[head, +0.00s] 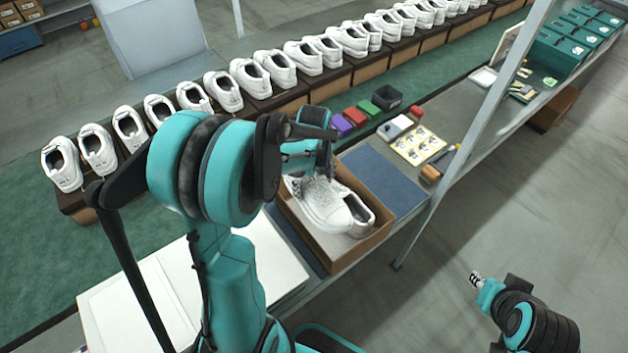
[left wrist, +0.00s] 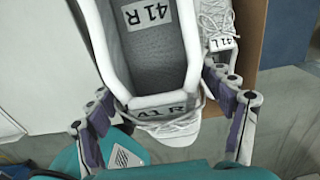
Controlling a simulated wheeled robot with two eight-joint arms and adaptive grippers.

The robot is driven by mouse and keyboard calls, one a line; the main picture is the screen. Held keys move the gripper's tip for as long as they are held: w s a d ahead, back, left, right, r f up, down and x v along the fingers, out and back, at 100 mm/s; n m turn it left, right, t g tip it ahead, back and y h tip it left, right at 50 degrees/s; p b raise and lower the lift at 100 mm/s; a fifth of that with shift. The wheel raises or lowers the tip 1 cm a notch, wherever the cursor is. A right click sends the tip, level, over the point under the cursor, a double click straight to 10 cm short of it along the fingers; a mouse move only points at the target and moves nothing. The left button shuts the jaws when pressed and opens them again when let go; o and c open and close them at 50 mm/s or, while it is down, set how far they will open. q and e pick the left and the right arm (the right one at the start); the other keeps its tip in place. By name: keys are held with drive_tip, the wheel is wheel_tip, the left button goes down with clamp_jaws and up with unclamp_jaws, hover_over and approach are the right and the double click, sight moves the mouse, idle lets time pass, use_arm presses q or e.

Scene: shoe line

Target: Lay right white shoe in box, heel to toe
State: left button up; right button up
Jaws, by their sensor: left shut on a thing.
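My left gripper (head: 318,152) is shut on the right white shoe (head: 322,203), over the open brown shoe box (head: 368,246). In the left wrist view the right shoe (left wrist: 150,70) is between my fingers (left wrist: 165,112), marked "41 R" inside and on its tongue, its toe toward the bottom. The left white shoe (head: 358,212) lies in the box beside it, partly hidden. In the left wrist view its laces (left wrist: 215,20) lie above its "L" tongue label, so its toe points the opposite way. Whether the right shoe touches the box floor is unclear. My right gripper (head: 474,278) is away at lower right; its jaw state is unclear.
A blue mat (head: 385,180) lies right of the box, with a yellow sticker sheet (head: 418,145) beyond. A row of white shoes (head: 250,77) stands on the line behind. White panels (head: 185,290) lie at left. Small coloured boxes (head: 355,116) and a dark bin (head: 387,98) stand behind the box.

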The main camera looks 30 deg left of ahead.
use_arm(q)
drive_tip(key=shift+f, duration=0.55)
wheel_tip(320, 180, down, 14)
drive_tip(key=b, duration=1.2)
drive_tip(key=shift+f, duration=0.1)
drive_tip(key=o, duration=1.4)
drive_tip(key=shift+f, duration=0.1)
drive_tip(key=shift+o, duration=0.2)
wheel_tip(320, 180, up, 12)
drive_tip(key=shift+w+r, duration=0.1)
